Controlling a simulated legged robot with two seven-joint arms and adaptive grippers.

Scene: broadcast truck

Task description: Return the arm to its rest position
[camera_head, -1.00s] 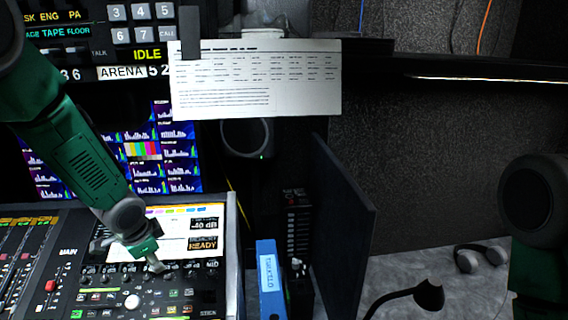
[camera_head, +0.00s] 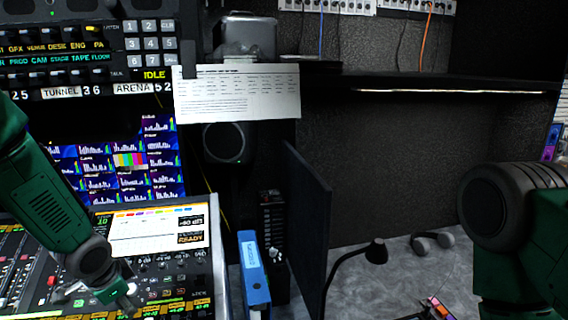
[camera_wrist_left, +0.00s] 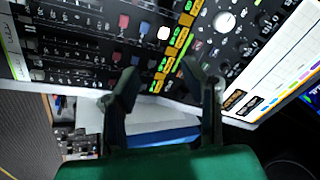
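My green left arm (camera_head: 45,200) comes in from the left over the mixing console (camera_head: 210,285). Its gripper (camera_head: 122,294) hangs low over the buttons and knobs, below and left of the console's lit screen (camera_head: 158,230). In the left wrist view the two dark fingers of this gripper (camera_wrist_left: 160,75) stand apart with nothing between their tips. I cannot tell whether they touch the console. My right arm (camera_head: 515,235) shows at the right edge; its gripper is out of view.
A blue binder (camera_head: 252,275) and a dark upright panel (camera_head: 308,230) stand right of the console. A black gooseneck lamp (camera_head: 375,251) and headphones (camera_head: 432,242) are on the grey surface. A shelf (camera_head: 430,88) runs above.

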